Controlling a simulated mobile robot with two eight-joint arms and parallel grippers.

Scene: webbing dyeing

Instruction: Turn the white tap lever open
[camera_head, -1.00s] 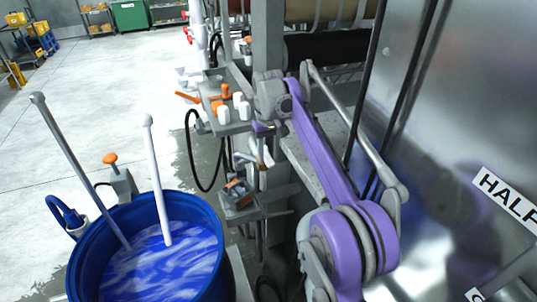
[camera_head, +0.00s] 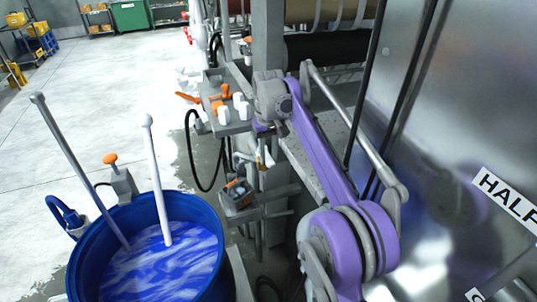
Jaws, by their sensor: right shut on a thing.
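My right arm, purple and grey, reaches from the lower right to the middle of the view. Its wrist sits beside the steel frame. My right gripper (camera_head: 262,154) hangs below the wrist and is small and partly hidden by it. It is shut on a small pale piece that appears to be the white tap lever (camera_head: 269,154). Only a little of the lever shows, and its exact angle cannot be told. My left gripper is out of view.
A blue drum (camera_head: 205,203) of blue liquid stands at lower left, with two rods in it. A grey bracket (camera_head: 232,127) with orange and white handles is left of my wrist. A lower grey fitting (camera_head: 238,200) has an orange part. A steel panel (camera_head: 450,120) bounds the right.

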